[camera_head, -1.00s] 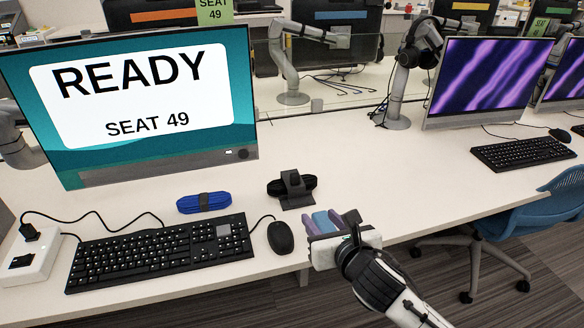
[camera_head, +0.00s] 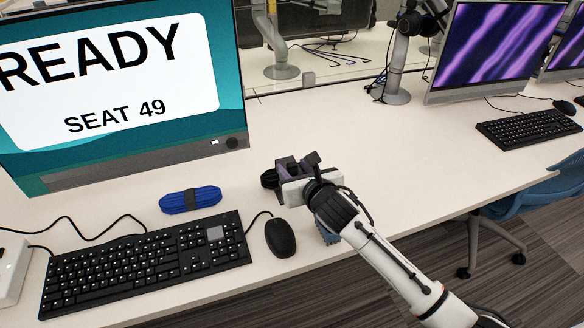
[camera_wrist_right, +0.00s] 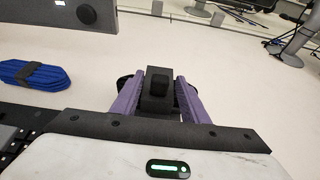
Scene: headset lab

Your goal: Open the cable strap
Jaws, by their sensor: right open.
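A black cable bundle (camera_head: 268,179) lies on the white desk, mostly hidden behind my right gripper in the head view. Its upright dark strap block (camera_wrist_right: 157,100) shows in the right wrist view, with bits of black cable on either side. My right gripper (camera_wrist_right: 157,84) is open, with one purple finger on each side of the block. I cannot tell whether the fingers touch it. My left gripper is not in view.
A blue cable bundle (camera_head: 190,199) with a dark band lies left of the gripper. The keyboard (camera_head: 150,262) and mouse (camera_head: 280,237) are in front, and the READY monitor (camera_head: 120,170) stands behind. The desk to the right (camera_head: 400,150) is clear.

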